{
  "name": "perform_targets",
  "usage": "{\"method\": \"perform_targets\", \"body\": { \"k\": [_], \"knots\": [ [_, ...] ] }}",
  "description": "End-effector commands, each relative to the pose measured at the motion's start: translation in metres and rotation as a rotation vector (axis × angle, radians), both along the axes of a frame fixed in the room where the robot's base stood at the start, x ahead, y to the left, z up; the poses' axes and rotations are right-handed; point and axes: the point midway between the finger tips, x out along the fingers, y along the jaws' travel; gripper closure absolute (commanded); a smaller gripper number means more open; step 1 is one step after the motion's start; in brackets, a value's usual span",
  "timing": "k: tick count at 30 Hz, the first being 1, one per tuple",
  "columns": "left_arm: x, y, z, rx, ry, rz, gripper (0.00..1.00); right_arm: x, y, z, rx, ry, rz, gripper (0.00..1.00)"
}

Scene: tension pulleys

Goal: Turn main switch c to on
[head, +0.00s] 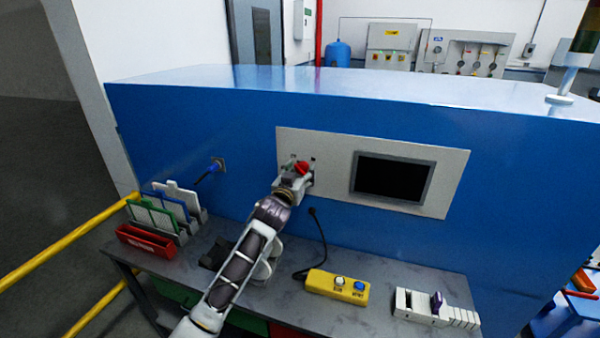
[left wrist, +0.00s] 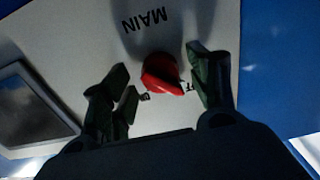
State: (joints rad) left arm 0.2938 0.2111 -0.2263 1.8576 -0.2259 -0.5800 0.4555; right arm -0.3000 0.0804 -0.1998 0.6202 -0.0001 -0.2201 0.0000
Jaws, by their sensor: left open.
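The main switch (head: 302,168) is a red knob on the white panel (head: 333,155) of the blue cabinet. In the left wrist view the red knob (left wrist: 162,73) sits below the upside-down word MAIN, with small labels at its sides, partly hidden. My left gripper (head: 297,172) is at the panel in front of the knob. In the left wrist view its dark fingers (left wrist: 160,85) are open, one on each side of the knob, with a visible gap to it. My right gripper is not in view.
A dark screen (head: 391,178) is set in the panel right of the switch. Below, a grey table (head: 275,295) holds a yellow button box (head: 337,287), a white slotted holder (head: 434,308), a rack of coloured plates (head: 160,215) and a red bin (head: 146,241). A cable hangs from the cabinet.

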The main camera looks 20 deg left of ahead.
Motion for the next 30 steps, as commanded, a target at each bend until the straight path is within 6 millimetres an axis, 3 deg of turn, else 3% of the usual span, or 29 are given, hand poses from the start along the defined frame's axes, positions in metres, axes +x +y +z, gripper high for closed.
{"method": "perform_targets", "body": {
  "k": [3,14,30],
  "knots": [
    [-0.0001,0.0,-0.0001,0.0,0.0,0.0,0.41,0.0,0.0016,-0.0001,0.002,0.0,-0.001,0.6],
    [-0.0002,0.0,-0.0003,0.0,0.0,0.0,0.87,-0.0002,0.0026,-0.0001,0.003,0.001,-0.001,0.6],
    [-0.0002,0.0001,0.0003,0.115,-0.002,0.0,0.88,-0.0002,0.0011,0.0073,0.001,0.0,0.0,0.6]
  ]
}}
